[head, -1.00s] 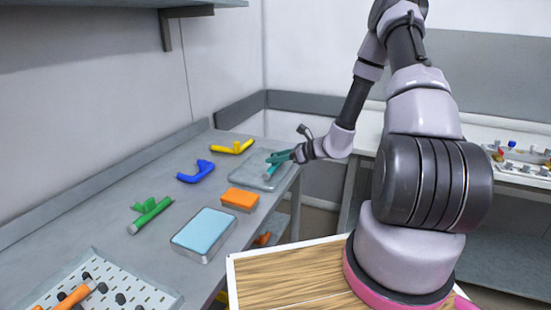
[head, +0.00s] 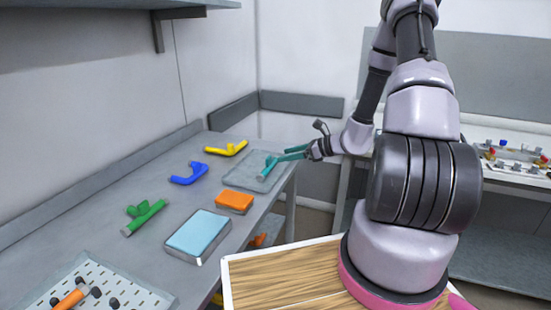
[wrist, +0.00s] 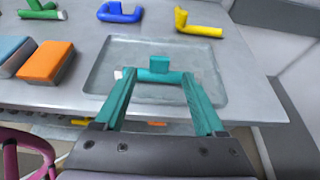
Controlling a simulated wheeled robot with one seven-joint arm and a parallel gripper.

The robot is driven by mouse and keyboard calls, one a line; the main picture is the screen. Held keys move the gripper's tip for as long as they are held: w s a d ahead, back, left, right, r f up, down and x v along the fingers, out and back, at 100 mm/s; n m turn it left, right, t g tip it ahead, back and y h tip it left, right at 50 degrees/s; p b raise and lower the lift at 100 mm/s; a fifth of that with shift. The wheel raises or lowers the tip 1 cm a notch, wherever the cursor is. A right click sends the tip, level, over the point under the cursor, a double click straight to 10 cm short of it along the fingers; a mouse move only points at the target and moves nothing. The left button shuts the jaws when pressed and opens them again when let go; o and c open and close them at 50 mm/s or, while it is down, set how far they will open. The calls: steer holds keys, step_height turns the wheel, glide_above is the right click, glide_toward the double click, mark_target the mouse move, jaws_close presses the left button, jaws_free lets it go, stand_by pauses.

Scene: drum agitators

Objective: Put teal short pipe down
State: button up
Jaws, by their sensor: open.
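The teal short pipe (wrist: 152,76) lies in a shallow clear tray (wrist: 100,78), with a stub sticking up from its middle. It also shows in the head view (head: 268,166), small, at the far right end of the bench. My gripper (wrist: 157,80) has teal fingers, spread wide. Its fingertips are close to the two ends of the pipe, and I cannot tell whether they touch it. In the head view my gripper (head: 284,155) reaches in from the right over the tray's edge.
On the bench stand a yellow pipe (head: 226,149), a blue pipe (head: 189,174), a green pipe (head: 145,216), an orange box (head: 234,202) and a light blue box (head: 198,234). A white pegboard (head: 140,296) lies at the near left. Bare bench lies along the wall.

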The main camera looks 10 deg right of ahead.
steer(key=s+a+r+n+g+h, duration=0.1)
steer(key=s+a+r+n+g, duration=0.15)
steer(key=s+r+n, duration=0.55)
steer(key=s+a+r+n+g+h, duration=0.25)
steer(key=s+r+n, duration=0.25)
steer(key=r, duration=0.7)
steer(key=s+d+r+n+t+h, duration=0.4)
steer(key=s+r+n, duration=0.4)
steer(key=s+r, duration=0.4)
steer(key=shift+s+d+r+h, duration=0.2)
steer(key=shift+s+r+h, duration=0.05)
steer(key=shift+r+h, duration=0.6)
